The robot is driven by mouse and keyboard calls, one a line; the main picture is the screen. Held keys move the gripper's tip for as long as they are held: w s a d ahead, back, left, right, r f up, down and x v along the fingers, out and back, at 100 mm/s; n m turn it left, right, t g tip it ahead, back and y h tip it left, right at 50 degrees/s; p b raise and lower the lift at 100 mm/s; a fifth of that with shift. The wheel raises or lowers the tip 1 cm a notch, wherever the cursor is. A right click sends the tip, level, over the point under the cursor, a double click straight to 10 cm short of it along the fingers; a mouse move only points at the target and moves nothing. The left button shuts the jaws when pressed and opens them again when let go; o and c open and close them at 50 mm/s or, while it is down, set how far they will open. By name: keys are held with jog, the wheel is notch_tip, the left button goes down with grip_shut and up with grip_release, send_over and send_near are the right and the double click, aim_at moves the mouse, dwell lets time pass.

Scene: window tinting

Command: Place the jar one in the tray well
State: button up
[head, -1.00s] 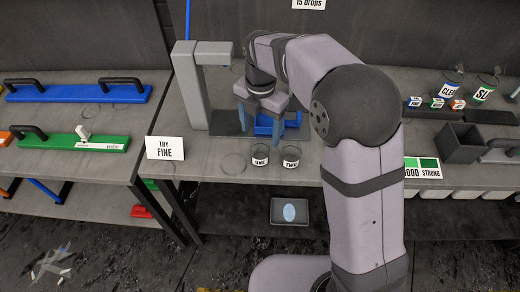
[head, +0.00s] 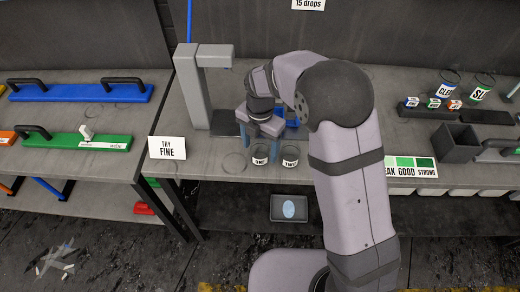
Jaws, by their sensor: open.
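Jar one (head: 260,156), a small clear jar with a dark band labelled ONE, stands upright near the front edge of the middle bench. Jar two (head: 290,157), labelled TWO, stands just right of it. My gripper (head: 262,146) is open and points down at jar one, its blue fingers just behind or around the jar's top; contact cannot be told. A blue tray-like thing (head: 291,124) is partly hidden behind my arm. A grey tray (head: 290,219) with a pale blue oval inside sits lower, below the bench front. I cannot tell which holds the tray well.
A grey stand (head: 190,88) rises behind left of my gripper. A "TRY FINE" card (head: 167,147) stands at the bench's left corner. A dark open box (head: 455,142) and labelled cups (head: 482,87) are at right. A faint ring (head: 235,163) marks clear bench left of jar one.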

jog(key=shift+c, duration=0.6)
jog(key=c, duration=1.2)
jog(key=shift+o, duration=0.2)
jog(key=shift+r, duration=0.1)
notch_tip(320, 180, up, 10)
jog(key=shift+f+b, duration=0.1)
jog(key=shift+b, duration=1.1)
jog(key=shift+w+r, duration=0.2)
jog(key=shift+w, duration=0.35)
jog(key=w+d+p, duration=0.1)
jog(key=w+p, duration=0.1)
jog(key=w, duration=0.4)
jog(key=w+d+r+p, duration=0.1)
jog(key=w+p, duration=0.1)
jog(key=w, duration=0.5)
jog(key=shift+d+r+m, duration=0.25)
jog(key=shift+m, duration=0.05)
